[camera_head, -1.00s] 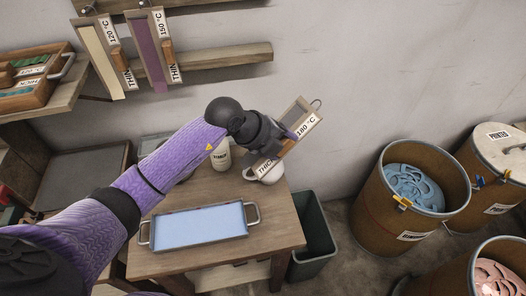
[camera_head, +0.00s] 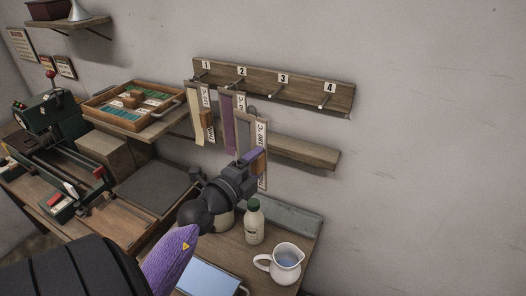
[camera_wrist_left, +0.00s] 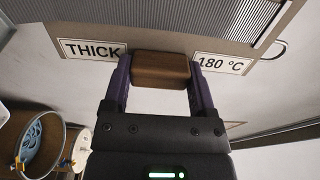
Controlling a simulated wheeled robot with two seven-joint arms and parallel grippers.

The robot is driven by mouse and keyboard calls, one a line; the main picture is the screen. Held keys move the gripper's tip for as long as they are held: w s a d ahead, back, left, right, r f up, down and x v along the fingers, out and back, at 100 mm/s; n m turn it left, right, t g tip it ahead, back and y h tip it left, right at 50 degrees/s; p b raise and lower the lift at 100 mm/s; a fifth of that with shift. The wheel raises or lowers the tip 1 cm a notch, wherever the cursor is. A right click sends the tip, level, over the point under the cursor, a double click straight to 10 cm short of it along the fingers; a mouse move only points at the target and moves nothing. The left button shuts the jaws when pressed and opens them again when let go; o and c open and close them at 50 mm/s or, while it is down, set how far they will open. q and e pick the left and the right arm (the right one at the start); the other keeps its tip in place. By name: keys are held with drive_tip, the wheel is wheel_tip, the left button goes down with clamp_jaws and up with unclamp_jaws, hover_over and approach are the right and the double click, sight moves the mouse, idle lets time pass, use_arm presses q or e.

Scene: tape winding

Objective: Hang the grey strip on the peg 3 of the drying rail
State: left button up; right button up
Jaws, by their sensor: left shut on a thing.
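The grey strip (camera_wrist_left: 225,22) shows ribbed in a frame labelled THICK and 180 °C, close up in the left wrist view. In the head view its holder (camera_head: 262,135) is upright, in front of the lower wall board and right of the hung purple strip. My left gripper (camera_head: 253,162) is shut on the holder's wooden block (camera_wrist_left: 160,68). The drying rail (camera_head: 345,99) is on the wall above, with pegs numbered 1 to 4. Peg 3 (camera_head: 280,93) is bare, up and right of the holder. My right gripper is not in view.
A yellowish strip (camera_head: 195,118) hangs at peg 1 and a purple strip (camera_head: 227,120) at peg 2, close to my held holder. Peg 4 (camera_head: 325,101) is bare. A bottle (camera_head: 254,225) and a white jug (camera_head: 284,264) stand below. The wall at right is clear.

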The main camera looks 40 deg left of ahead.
use_arm(q)
drive_tip(key=shift+w+a, duration=0.2)
drive_tip(key=shift+w, duration=0.6)
drive_tip(key=w+a+b, duration=0.2)
drive_tip(key=w+b, duration=0.3)
drive_tip(key=w, duration=0.2)
drive_tip(key=shift+w+a+f, duration=0.15)
drive_tip(key=shift+w+f, duration=0.05)
drive_tip(key=shift+f, duration=0.2)
drive_tip(key=shift+w+a, duration=0.25)
drive_tip(key=shift+w, duration=0.55)
drive_tip(key=shift+f, duration=0.1)
clamp_jaws()
drive_tip(key=shift+f, duration=0.1)
